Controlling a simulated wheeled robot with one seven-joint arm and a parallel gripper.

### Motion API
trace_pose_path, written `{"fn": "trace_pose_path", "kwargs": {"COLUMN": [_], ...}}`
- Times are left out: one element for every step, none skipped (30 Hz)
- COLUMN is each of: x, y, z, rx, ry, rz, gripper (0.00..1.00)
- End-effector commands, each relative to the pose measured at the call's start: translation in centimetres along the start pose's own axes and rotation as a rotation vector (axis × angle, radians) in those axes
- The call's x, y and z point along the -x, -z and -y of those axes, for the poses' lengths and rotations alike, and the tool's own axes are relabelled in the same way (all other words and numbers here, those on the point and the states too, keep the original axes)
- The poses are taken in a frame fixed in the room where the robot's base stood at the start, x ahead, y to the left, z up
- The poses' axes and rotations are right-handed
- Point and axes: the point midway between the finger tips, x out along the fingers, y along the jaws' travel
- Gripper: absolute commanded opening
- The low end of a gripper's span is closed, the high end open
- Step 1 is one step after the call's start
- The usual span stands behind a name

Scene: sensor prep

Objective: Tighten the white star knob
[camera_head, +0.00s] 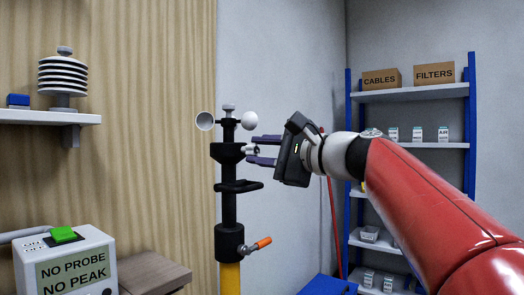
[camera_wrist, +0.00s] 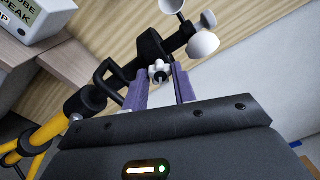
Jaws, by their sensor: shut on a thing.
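The white star knob (camera_wrist: 158,70) sits on the side of the black clamp on the mast, seen in the wrist view between the tips of my two purple fingers. My gripper (camera_wrist: 160,78) is shut on the knob. In the head view my gripper (camera_head: 256,149) reaches the mast head from the right, with one finger above the other. The knob is mostly hidden by the fingers there. The black mast head (camera_head: 228,153) carries an anemometer with white cups (camera_head: 249,120). The knob's exact turn cannot be told.
An orange-handled lever (camera_head: 262,242) sticks out low on the mast, above its yellow tube (camera_head: 230,277). A white box with a green button (camera_head: 64,233) stands at the lower left. A louvred white sensor (camera_head: 62,78) is on the left shelf. A blue-framed shelf rack (camera_head: 412,95) stands at the right.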

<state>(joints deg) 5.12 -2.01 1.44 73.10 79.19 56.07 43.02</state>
Motion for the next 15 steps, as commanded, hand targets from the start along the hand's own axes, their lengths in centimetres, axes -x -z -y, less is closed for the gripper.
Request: {"fn": "trace_pose_path", "kwargs": {"x": [-0.01, -0.01, -0.01, -0.01, -0.01, 0.0, -0.01, -0.01, -0.01, 0.0, -0.01, -0.01, -0.01, -0.01, -0.01], "y": [0.09, 0.09, 0.09, 0.1, 0.1, 0.1, 0.1, 0.1, 0.11, 0.11, 0.11, 0.11, 0.11, 0.11, 0.11], "z": [-0.07, -0.07, -0.08, -0.08, -0.08, -0.08, -0.08, -0.08, -0.08, -0.09, -0.09, -0.09, -0.09, -0.09, -0.09], "rx": [-0.007, -0.009, -0.011, -0.012, -0.013, -0.013, -0.013, -0.013, -0.013, -0.012, -0.012, -0.012, -0.012, -0.012, -0.012], "ry": [-0.001, -0.001, -0.001, -0.001, -0.001, -0.001, -0.002, -0.002, -0.002, -0.002, -0.002, -0.002, -0.002, -0.002, -0.002], "rz": [-0.001, -0.001, -0.002, -0.002, -0.002, -0.002, -0.002, -0.002, -0.002, -0.002, -0.002, -0.002, -0.002, -0.002, -0.002], "gripper": [0.04, 0.04, 0.04, 0.04, 0.04, 0.04, 0.04, 0.04, 0.04, 0.04, 0.04, 0.04, 0.04, 0.29, 0.35]}}
